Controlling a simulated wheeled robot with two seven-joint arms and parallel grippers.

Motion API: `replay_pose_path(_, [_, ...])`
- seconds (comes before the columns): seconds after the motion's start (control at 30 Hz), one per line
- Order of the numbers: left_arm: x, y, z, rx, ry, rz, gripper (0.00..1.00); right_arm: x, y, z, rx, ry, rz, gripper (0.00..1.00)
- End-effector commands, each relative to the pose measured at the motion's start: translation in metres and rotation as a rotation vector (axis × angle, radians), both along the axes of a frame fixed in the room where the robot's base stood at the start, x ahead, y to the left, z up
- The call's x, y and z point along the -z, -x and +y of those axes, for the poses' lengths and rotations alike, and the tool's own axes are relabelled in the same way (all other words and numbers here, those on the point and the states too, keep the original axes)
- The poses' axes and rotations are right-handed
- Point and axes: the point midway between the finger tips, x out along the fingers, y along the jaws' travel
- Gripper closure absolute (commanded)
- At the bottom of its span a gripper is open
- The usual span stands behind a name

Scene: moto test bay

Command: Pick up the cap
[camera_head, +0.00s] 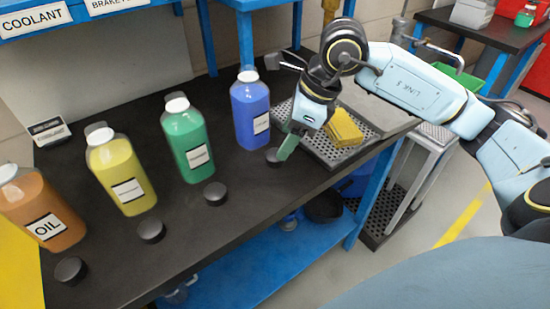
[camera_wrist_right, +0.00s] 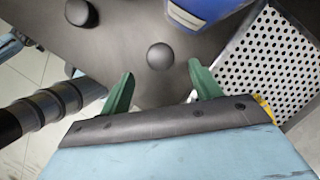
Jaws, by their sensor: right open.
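Several black caps lie on the dark bench in front of the bottles. One cap (camera_head: 273,157) lies in front of the blue bottle (camera_head: 250,112), and my right gripper (camera_head: 285,150) is just above and beside it. In the right wrist view that cap (camera_wrist_right: 160,57) shows beyond and between the open green fingers (camera_wrist_right: 160,90), with nothing held. Another cap (camera_wrist_right: 81,13) shows at the upper left there. Other caps lie before the green bottle (camera_head: 215,193), the yellow bottle (camera_head: 151,231) and the orange oil bottle (camera_head: 70,270). My left gripper is not in view.
A perforated metal tray (camera_head: 315,147) with a yellow sponge-like block (camera_head: 344,128) is right of the blue bottle. The bench's front edge (camera_head: 250,235) runs close to the caps. A blue shelf (camera_head: 240,275) lies below.

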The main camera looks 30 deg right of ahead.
Motion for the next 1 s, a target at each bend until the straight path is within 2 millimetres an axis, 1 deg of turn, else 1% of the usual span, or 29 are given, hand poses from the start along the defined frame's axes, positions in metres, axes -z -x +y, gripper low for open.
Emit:
replay_pose_path(0.2, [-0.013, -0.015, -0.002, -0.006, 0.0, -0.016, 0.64, 0.031, -0.008, 0.01, -0.002, -0.003, 0.004, 0.37])
replay_pose_path(0.3, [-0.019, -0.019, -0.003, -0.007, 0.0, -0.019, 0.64, 0.041, -0.011, 0.013, -0.002, -0.002, 0.003, 0.37])
replay_pose_path(0.4, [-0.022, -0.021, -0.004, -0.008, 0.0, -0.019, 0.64, 0.046, -0.013, 0.015, -0.002, -0.002, 0.002, 0.37])
replay_pose_path(0.6, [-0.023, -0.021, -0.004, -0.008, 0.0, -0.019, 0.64, 0.046, -0.013, 0.015, -0.002, -0.001, 0.001, 0.37])
replay_pose_path(0.67, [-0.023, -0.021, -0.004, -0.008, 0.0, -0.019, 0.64, 0.046, -0.013, 0.015, -0.002, -0.001, 0.001, 0.43])
replay_pose_path(0.9, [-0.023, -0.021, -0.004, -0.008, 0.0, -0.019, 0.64, 0.045, -0.013, 0.015, -0.002, -0.001, 0.001, 0.75])
replay_pose_path(0.97, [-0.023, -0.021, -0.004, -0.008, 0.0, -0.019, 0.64, 0.045, -0.013, 0.015, -0.002, -0.001, 0.001, 0.83])
replay_pose_path(1.0, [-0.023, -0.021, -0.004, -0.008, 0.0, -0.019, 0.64, 0.045, -0.013, 0.015, -0.002, -0.001, 0.001, 0.84])
